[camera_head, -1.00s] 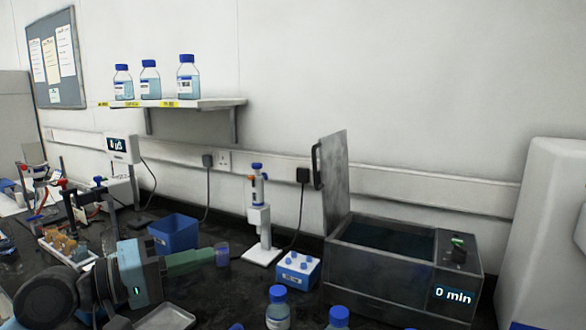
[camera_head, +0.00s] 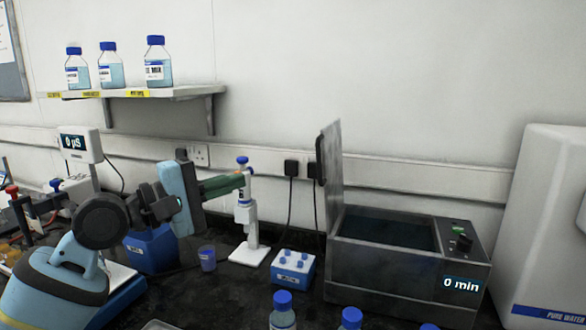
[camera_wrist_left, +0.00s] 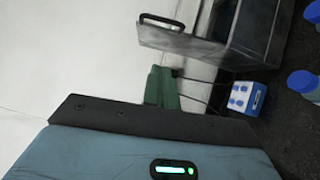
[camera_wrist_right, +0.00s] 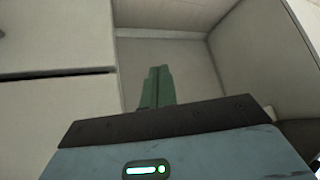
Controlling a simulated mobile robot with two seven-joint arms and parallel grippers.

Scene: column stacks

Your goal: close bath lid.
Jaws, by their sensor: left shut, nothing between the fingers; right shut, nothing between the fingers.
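The bath (camera_head: 385,285) is a dark metal box at the right of the bench in the head view, with water inside and a display reading "0 min". Its lid (camera_head: 333,165) stands upright, open, at the left edge of the bath. The lid's dark handle (camera_wrist_left: 162,20) shows in the left wrist view, on the lid's outer face. My left gripper (camera_head: 225,184) is shut and empty, in the air left of the lid and apart from it. It also shows in its own wrist view (camera_wrist_left: 162,85). My right gripper (camera_wrist_right: 157,85) is shut and empty, facing pale panels.
A pipette stand (camera_head: 247,215) and a blue rack (camera_head: 293,267) stand between my left gripper and the bath. Blue-capped bottles (camera_head: 283,310) stand at the front. A shelf (camera_head: 150,93) with bottles hangs above left. A white water unit (camera_head: 555,230) stands at the right.

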